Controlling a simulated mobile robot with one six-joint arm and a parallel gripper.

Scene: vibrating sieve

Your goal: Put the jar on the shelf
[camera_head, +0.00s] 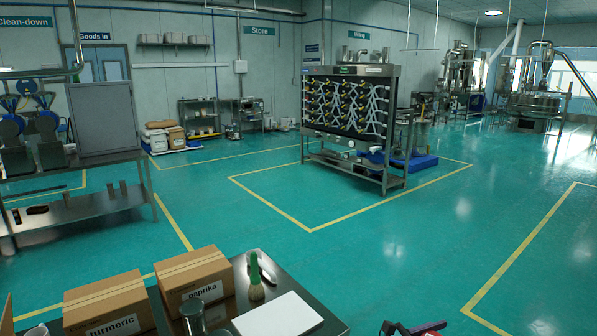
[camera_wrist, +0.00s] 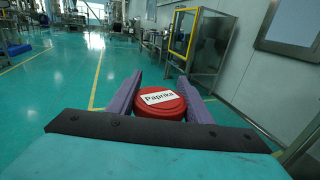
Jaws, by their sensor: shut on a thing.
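A jar with a red lid (camera_wrist: 160,104) and a white label reading "Paprika" sits between the purple fingers of my gripper (camera_wrist: 160,80) in the wrist view. The fingers are shut on it, one on each side. The lid hides most of the jar's body. A shelving rack (camera_head: 198,118) with goods stands by the back wall. A wall shelf (camera_head: 175,43) with grey bins hangs above it. Which shelf is meant cannot be told.
A dark table (camera_head: 325,320) at the front bears a paprika carton (camera_head: 193,278), a turmeric carton (camera_head: 108,305), a green-handled brush (camera_head: 255,275) and a white board (camera_head: 278,315). A steel rack with tubing (camera_head: 347,105) stands mid-room. Green floor lies open between. The wrist view shows a yellow-framed machine (camera_wrist: 183,35).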

